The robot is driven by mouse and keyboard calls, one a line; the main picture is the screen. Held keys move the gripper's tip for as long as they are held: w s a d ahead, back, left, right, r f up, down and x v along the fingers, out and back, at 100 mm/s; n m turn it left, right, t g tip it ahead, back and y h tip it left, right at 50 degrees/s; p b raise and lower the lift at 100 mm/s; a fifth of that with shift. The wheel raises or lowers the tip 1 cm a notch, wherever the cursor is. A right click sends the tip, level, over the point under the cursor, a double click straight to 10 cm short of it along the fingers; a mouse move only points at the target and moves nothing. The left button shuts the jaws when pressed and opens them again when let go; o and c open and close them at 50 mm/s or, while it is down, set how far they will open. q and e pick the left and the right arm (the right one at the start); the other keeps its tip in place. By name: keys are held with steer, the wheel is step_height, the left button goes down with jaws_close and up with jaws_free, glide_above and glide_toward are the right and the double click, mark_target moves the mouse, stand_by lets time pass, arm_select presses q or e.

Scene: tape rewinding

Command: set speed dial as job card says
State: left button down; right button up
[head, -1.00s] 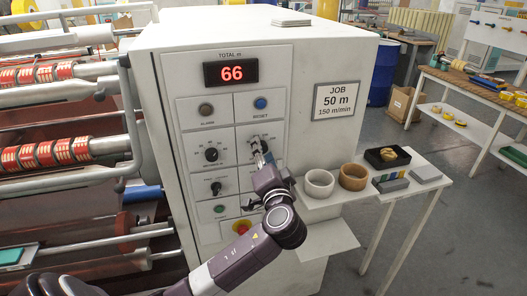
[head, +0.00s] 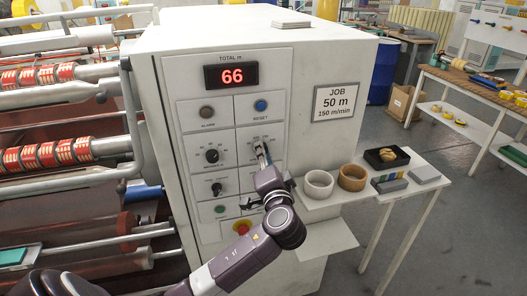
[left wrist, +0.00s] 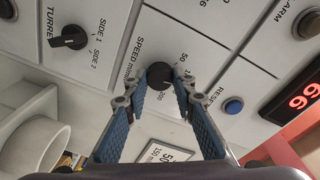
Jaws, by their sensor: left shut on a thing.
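The speed dial (left wrist: 158,75) is a black knob on the white panel, under a "SPEED m/min" label in the left wrist view. My left gripper (left wrist: 160,82) is shut on it, with one blue-padded finger on each side. In the head view, the left gripper (head: 262,154) covers most of the dial, so its pointer setting cannot be read. The job card (head: 336,101) on the cabinet's side reads "JOB 50 m, 150 m/min". My right gripper is not in view.
A red display (head: 231,76) reads 66. Near the dial are a blue reset button (head: 260,106), a black knob (head: 212,156) to its left, the turret knob (left wrist: 69,38) and a red emergency button (head: 242,227). A side shelf holds two rings (head: 318,184).

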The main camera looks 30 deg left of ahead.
arm_select(q)
steer(key=shift+m+g+p, duration=0.3)
steer(key=shift+m+p, duration=2.8)
steer(key=shift+p, duration=0.05)
steer(key=c, duration=1.6)
jaws_free()
steer(key=v, duration=1.2)
